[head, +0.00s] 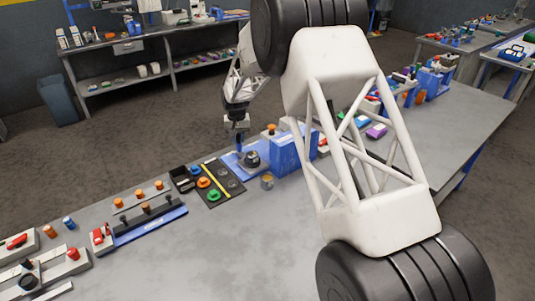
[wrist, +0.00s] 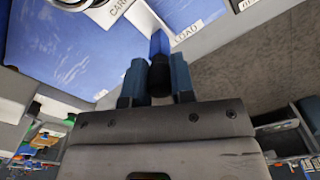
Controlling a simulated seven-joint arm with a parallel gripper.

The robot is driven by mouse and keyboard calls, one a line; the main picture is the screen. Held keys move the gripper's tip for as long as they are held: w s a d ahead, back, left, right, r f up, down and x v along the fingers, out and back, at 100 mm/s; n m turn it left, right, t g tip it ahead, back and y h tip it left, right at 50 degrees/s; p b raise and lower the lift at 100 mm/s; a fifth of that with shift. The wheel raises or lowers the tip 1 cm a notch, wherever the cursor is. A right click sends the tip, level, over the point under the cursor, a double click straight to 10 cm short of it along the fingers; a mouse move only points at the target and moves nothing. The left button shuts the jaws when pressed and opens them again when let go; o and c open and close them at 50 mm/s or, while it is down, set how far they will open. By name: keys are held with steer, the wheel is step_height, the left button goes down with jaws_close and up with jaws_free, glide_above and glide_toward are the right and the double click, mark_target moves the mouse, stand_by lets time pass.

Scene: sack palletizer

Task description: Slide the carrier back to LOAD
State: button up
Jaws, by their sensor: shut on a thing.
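My gripper (wrist: 158,66) is shut on a dark grip (wrist: 159,78) with a blue part beyond it. The grip stands between the two blue-grey fingers. In the head view my gripper (head: 238,141) points down at the blue station on the bench, beside a dark round piece (head: 252,159). In the wrist view, a label with cut-off letters starting "CAR" (wrist: 118,12) lies at the top. The "LOAD" label (wrist: 186,30) lies just right of the blue part. The carrier's full outline and its exact distance from LOAD cannot be told.
A tall blue block (head: 292,150) stands right of the gripper on the bench (head: 225,245). A dark panel with coloured buttons (head: 210,187) lies to the left. The front of the bench is clear.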

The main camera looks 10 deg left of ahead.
steer(key=shift+s+a, duration=0.8)
steer(key=o, duration=1)
steer(key=shift+o, duration=0.2)
steer(key=shift+r, duration=0.2)
steer(key=shift+r, duration=1.45)
steer(key=shift+r, duration=0.75)
step_height(320, 180, up, 3)
steer(key=shift+r, duration=0.1)
